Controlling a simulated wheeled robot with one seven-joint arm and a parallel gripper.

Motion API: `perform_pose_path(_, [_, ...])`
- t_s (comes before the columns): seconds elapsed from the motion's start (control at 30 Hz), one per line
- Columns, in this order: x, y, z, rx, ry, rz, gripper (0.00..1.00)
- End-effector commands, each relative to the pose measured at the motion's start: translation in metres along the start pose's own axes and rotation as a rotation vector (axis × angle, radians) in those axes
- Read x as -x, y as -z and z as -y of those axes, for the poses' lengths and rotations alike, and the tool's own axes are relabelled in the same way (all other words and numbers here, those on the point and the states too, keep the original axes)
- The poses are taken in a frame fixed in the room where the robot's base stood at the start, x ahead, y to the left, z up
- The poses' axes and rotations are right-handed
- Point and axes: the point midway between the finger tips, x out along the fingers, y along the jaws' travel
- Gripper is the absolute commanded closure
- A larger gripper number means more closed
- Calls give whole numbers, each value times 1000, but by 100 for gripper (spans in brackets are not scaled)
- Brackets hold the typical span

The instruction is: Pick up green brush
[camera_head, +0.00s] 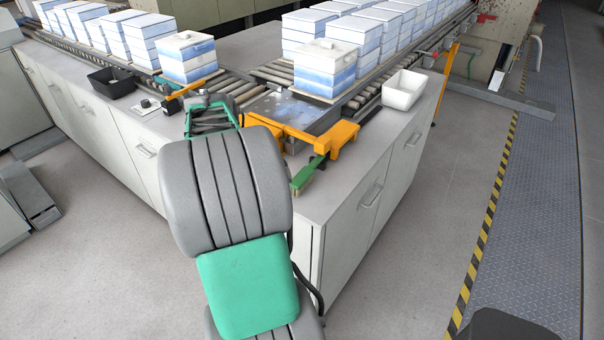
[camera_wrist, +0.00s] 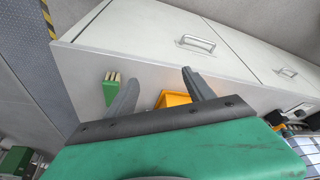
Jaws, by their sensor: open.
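The green brush (camera_head: 308,176) lies on the near corner of the grey counter, beside an orange bracket and just right of my arm. In the wrist view the brush (camera_wrist: 111,91) shows a green body and pale bristle tufts, immediately left of my left finger, which may cover part of it. My gripper (camera_wrist: 161,73) is open, with two dark fingers apart and nothing between their tips. The brush is outside the gap between the fingers. In the head view my arm hides most of the gripper.
The orange bracket (camera_head: 310,135) stands at the conveyor's end. A white bin (camera_head: 403,90) sits right, a black tray (camera_head: 112,83) left. Blue-white blocks (camera_head: 325,70) stand in stacks on the rollers. Cabinet doors with handles (camera_wrist: 195,43) face outward.

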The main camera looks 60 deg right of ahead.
Motion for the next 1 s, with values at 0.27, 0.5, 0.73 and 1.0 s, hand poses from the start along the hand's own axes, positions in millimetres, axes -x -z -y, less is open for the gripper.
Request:
perform_pose_path(0.27, [-65, 82, -141, -403, -154, -30, 38])
perform_pose_path(0.5, [-95, 82, -146, -405, -155, -30, 38])
perform_pose_path(0.73, [-133, 82, -150, -402, -153, -32, 38])
perform_pose_path(1.0, [-138, 82, -150, -401, -151, -34, 41])
